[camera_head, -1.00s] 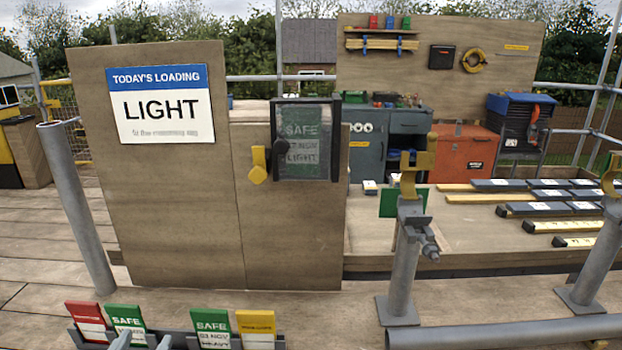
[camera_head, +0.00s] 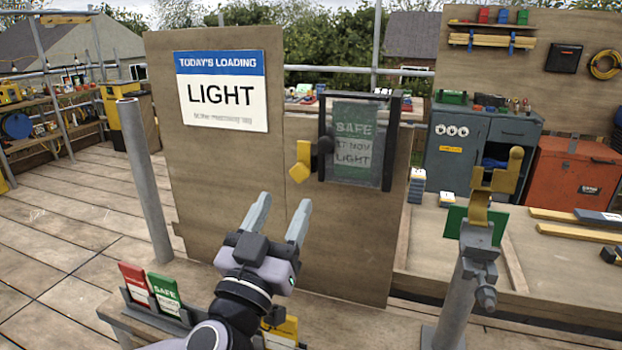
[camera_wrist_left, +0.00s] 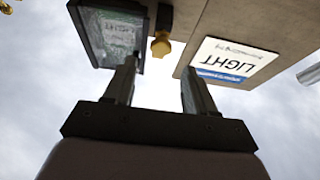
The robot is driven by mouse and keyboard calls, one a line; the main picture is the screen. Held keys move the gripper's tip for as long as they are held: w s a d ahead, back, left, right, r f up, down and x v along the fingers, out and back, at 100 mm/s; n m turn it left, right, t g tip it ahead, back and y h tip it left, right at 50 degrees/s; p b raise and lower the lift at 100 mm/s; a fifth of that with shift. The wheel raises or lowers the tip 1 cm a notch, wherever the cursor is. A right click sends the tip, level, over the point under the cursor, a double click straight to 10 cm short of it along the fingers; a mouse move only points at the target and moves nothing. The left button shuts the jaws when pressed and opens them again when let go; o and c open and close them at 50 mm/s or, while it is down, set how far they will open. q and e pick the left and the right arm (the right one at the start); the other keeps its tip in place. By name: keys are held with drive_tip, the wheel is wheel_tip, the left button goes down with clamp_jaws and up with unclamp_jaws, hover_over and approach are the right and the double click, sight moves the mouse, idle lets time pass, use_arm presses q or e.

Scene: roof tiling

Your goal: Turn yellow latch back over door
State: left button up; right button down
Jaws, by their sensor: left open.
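The yellow latch (camera_head: 301,161) sits at the left edge of the black-framed clear door (camera_head: 358,150) on the wooden board. It hangs down and to the left on a dark pivot, clear of the door face. A green card reading SAFE and LIGHT (camera_head: 354,141) shows behind the door. My left gripper (camera_head: 280,210) is open and empty, below and left of the latch, and touches nothing. In the left wrist view the latch (camera_wrist_left: 161,45) shows upside down beyond the gap between the open fingers (camera_wrist_left: 160,85). My right gripper is not in view.
A "LIGHT" loading sign (camera_head: 222,97) is on the board to the left. A rack with red and green cards (camera_head: 135,283) stands below, partly hidden by my left arm. A grey post with a yellow clamp (camera_head: 487,200) stands to the right.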

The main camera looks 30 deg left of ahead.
sight(298, 174)
use_arm(q)
drive_tip(key=p+x, duration=0.2)
drive_tip(key=x, duration=0.2)
drive_tip(key=shift+w+a+r, duration=0.2)
drive_tip(key=shift+r, duration=0.05)
drive_tip(key=shift+x, duration=0.75)
drive_tip(key=shift+w+f, duration=0.1)
drive_tip(key=c, duration=1)
